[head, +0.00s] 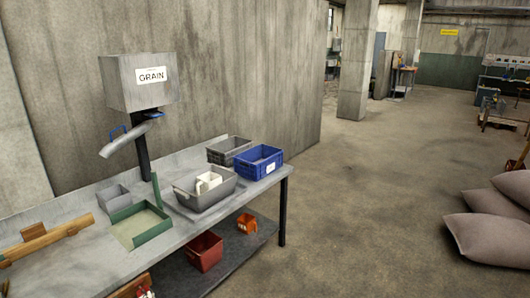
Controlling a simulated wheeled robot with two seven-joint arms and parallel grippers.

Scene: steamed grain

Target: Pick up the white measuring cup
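A white measuring cup (207,182) sits inside a grey basin (190,199) on the metal table (85,258). Only its upper part shows clearly; the basin wall hides its lower part. Neither of my grippers is in the head view, and nothing is touching the cup.
A blue crate (258,163) and a dark grey crate (228,148) stand behind and right of the basin. A green tray (141,223) and small grey box (112,196) are left. A grain dispenser (137,81) hangs above. Pale sacks (490,238) lie right; the floor between is open.

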